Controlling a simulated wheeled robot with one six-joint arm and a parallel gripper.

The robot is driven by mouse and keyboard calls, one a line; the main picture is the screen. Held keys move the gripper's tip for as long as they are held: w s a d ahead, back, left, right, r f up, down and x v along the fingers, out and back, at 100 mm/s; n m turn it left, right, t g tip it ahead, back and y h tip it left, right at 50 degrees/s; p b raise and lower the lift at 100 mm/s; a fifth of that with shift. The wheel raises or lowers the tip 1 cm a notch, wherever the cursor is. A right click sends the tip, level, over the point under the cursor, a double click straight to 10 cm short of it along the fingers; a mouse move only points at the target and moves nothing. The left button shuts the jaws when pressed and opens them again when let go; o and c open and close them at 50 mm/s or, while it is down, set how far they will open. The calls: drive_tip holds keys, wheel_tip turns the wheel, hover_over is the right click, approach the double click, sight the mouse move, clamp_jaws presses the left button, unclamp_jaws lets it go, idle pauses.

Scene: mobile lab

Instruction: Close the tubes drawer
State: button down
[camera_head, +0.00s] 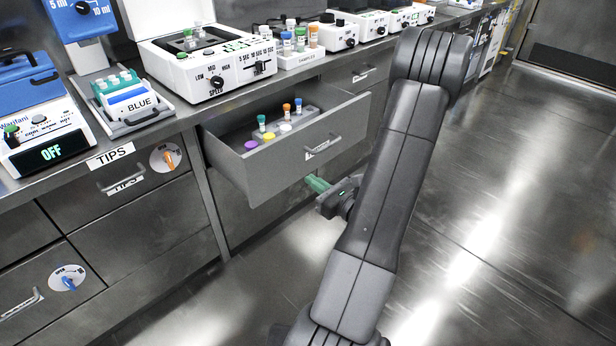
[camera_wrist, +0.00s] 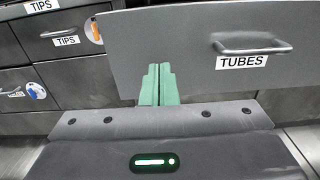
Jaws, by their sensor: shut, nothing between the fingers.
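The tubes drawer (camera_head: 300,165) stands pulled out from the counter front in the head view, with colored tubes and caps in a grey rack (camera_head: 284,127) inside. In the wrist view its front panel (camera_wrist: 165,45) fills the upper part, with a handle (camera_wrist: 250,47) and a TUBES label (camera_wrist: 242,62) to the right. My gripper (camera_head: 314,182) has green fingers and is just below the lower part of the drawer front. In the wrist view the fingers (camera_wrist: 159,85) are together and empty, overlapping the panel's lower edge. I cannot tell whether they touch it.
Closed drawers labeled TIPS (camera_head: 122,184) are left of the open drawer. The floor (camera_head: 480,220) at right is clear.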

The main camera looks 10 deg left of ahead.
sight(277, 157)
drive_tip(key=b+x, duration=0.1)
drive_tip(key=x, duration=1.1)
drive_tip(key=shift+a, duration=0.1)
